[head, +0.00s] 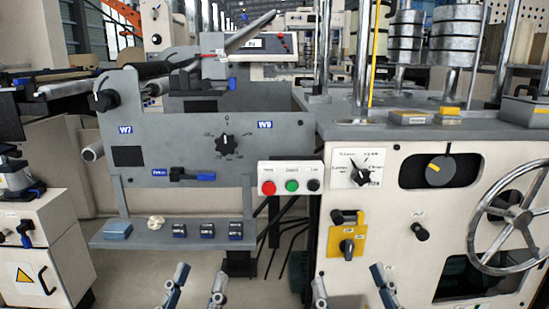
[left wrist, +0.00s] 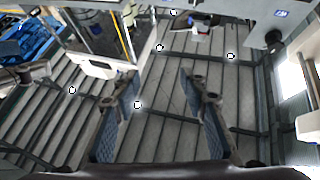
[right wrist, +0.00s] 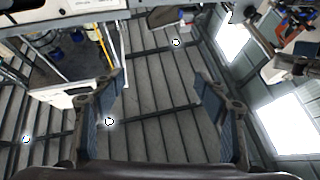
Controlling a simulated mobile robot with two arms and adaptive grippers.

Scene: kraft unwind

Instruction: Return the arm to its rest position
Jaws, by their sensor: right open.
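My left gripper (head: 198,282) is at the bottom of the head view, left of centre. Its fingers stand apart with nothing between them, as the left wrist view also shows (left wrist: 162,88). My right gripper (head: 350,280) is at the bottom of the head view, right of centre. It is open and empty too; in the right wrist view (right wrist: 160,85) the fingers are wide apart over a grey slatted surface. In the head view both grippers appear low in front of the machine, apart from each other. Most of both arms is out of view.
A grey panel (head: 185,140) with knobs stands ahead, above a shelf (head: 170,237) with small blocks. A button box (head: 291,178) has red, green and black buttons. At right are a cream machine cabinet (head: 440,230) and a handwheel (head: 515,215). A white cabinet (head: 40,240) stands at left.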

